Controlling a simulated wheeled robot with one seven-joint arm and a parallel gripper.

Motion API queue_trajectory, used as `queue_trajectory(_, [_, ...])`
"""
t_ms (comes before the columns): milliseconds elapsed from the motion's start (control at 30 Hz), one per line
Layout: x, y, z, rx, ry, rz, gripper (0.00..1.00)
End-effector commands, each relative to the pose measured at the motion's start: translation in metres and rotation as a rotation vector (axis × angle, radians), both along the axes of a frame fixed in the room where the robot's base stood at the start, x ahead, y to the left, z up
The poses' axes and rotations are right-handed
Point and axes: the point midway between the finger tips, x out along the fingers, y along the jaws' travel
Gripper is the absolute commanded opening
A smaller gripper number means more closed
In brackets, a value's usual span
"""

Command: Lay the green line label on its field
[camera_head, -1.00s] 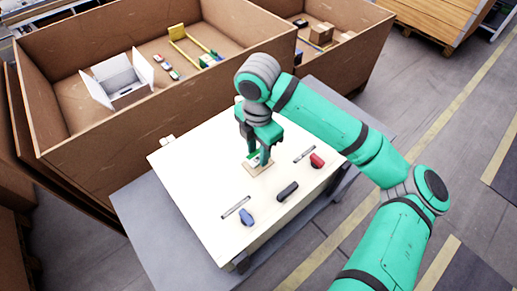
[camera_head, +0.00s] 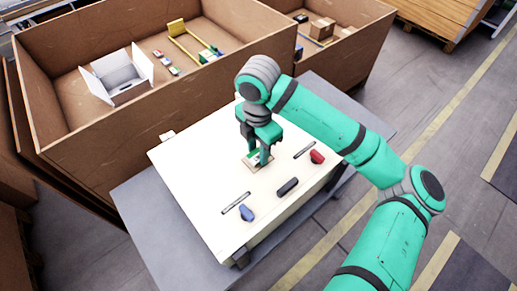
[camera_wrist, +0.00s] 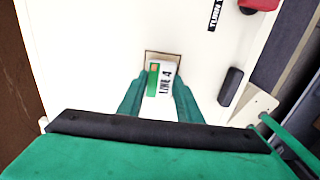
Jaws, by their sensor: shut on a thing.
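The line label (camera_wrist: 160,79) is a small white plate with a green end and the print "LINE 4". My gripper (camera_wrist: 159,88) is shut on it, one finger on each side. The label (camera_head: 257,158) also shows between the fingertips (camera_head: 258,154) in the head view. Its field (camera_wrist: 172,54) is a tan-edged rectangle on the cream panel. The label lies over most of this field in the wrist view, with a strip of field bare at its far edge. I cannot tell whether the label touches the panel. The fingers hide part of the field.
The cream panel (camera_head: 200,205) carries a blue handle (camera_head: 247,213), a black handle (camera_head: 288,187) and a red handle (camera_head: 318,157), apart from my gripper. A large brown crate (camera_head: 100,160) stands behind it. Bare panel surrounds the field.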

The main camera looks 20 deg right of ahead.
Motion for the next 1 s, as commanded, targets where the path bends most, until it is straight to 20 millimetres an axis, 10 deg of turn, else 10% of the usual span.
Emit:
queue_trajectory(933, [0.0,0.0001,-0.0071,0.0,0.0,0.0,0.05])
queue_trajectory(1000, [0.0,0.0001,-0.007,0.0,0.0,0.0,0.44])
